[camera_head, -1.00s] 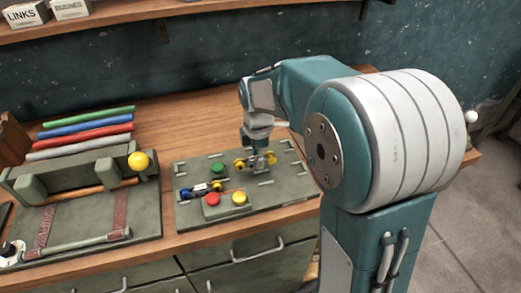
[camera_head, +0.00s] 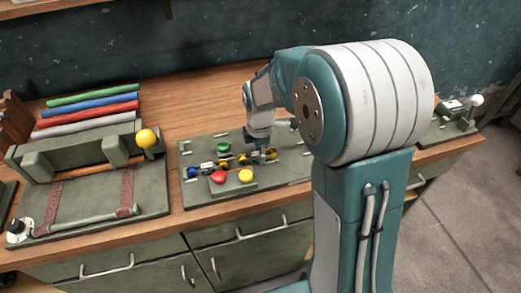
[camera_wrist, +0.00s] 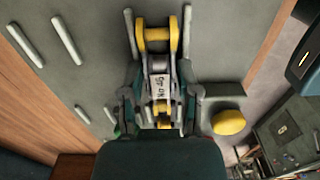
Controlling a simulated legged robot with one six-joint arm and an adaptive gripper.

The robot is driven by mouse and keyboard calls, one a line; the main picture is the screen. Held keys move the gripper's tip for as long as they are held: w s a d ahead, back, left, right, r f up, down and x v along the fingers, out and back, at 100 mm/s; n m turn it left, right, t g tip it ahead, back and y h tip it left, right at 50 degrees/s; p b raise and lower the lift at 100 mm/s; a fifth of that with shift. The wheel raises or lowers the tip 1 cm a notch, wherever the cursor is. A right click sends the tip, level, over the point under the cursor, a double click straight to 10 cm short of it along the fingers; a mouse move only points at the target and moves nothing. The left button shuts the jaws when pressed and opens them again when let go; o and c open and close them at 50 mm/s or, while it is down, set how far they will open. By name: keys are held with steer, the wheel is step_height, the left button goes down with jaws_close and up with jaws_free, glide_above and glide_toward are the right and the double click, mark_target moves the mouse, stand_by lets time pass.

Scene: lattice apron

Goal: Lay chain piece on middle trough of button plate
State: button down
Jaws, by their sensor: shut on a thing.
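The chain piece, with yellow rollers and grey links, is between my gripper's fingers (camera_wrist: 157,112). It shows in the wrist view (camera_wrist: 155,38) and partly in the head view (camera_head: 243,158). My gripper (camera_head: 266,155) is shut on it, low over the button plate (camera_head: 300,171). In the wrist view the far yellow roller lies between two pale rails; whether it touches the plate is unclear. Another chain piece with a blue end (camera_head: 207,166) lies on the plate to the left, in line with the held one. My gripper hides part of the held piece.
Red (camera_head: 218,177) and yellow (camera_head: 245,175) buttons stand on a raised block in front of the chain. A green button (camera_head: 224,146) is behind it. A fixture with a yellow ball (camera_head: 146,138) stands left. Coloured rods (camera_head: 95,109) lie at the back left.

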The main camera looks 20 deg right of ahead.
steer(key=shift+c, duration=2.2)
jaws_free()
steer(key=shift+d, duration=0.25)
steer(key=shift+o, duration=0.9)
steer(key=shift+d, duration=0.15)
steer(key=shift+a+r, duration=0.2)
step_height(320, 180, up, 12)
steer(key=shift+f, duration=0.2)
steer(key=s+r+m+t, duration=0.2)
steer(key=s+m, duration=0.7)
steer(key=s, duration=0.1)
steer(key=s+r+m+t, duration=0.1)
steer(key=s+m+t, duration=0.2)
steer(key=s+m, duration=0.6)
steer(key=shift+s+r+t, duration=0.3)
steer(key=shift+s+r, duration=0.05)
steer(key=shift+s, duration=0.6)
